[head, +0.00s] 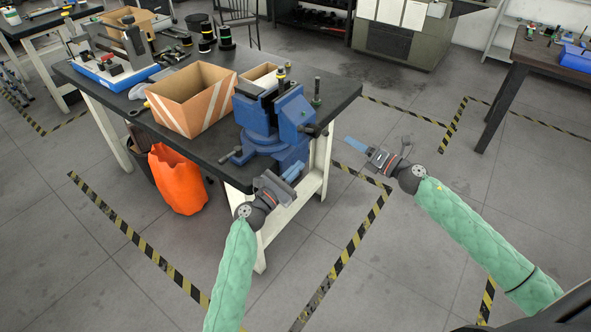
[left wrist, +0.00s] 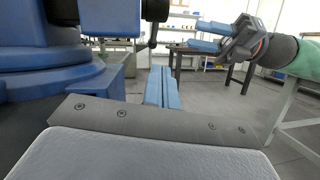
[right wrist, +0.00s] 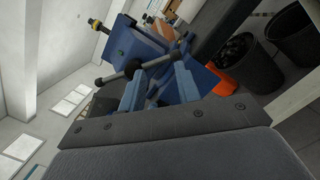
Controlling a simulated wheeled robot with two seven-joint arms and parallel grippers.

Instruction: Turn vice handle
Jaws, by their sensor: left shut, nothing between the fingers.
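The blue vice (head: 262,128) is mounted at the near right corner of the workbench. Its dark handle (head: 322,131) with round knobs is on its right side; the right wrist view shows the handle (right wrist: 130,68) as a bar beyond my fingers, and the left wrist view shows a knob (left wrist: 153,40). My left gripper (head: 290,173) is shut and empty, low beside the vice's front, with its fingers (left wrist: 162,88) together. My right gripper (head: 358,146) is right of the vice, apart from the handle. Its blue fingers are spread in the left wrist view (left wrist: 207,36).
The workbench (head: 340,90) also holds a striped cardboard box (head: 205,97) and several spools. An orange bag (head: 177,180) stands on the floor under its near side. The floor right of the vice is clear, marked with striped tape.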

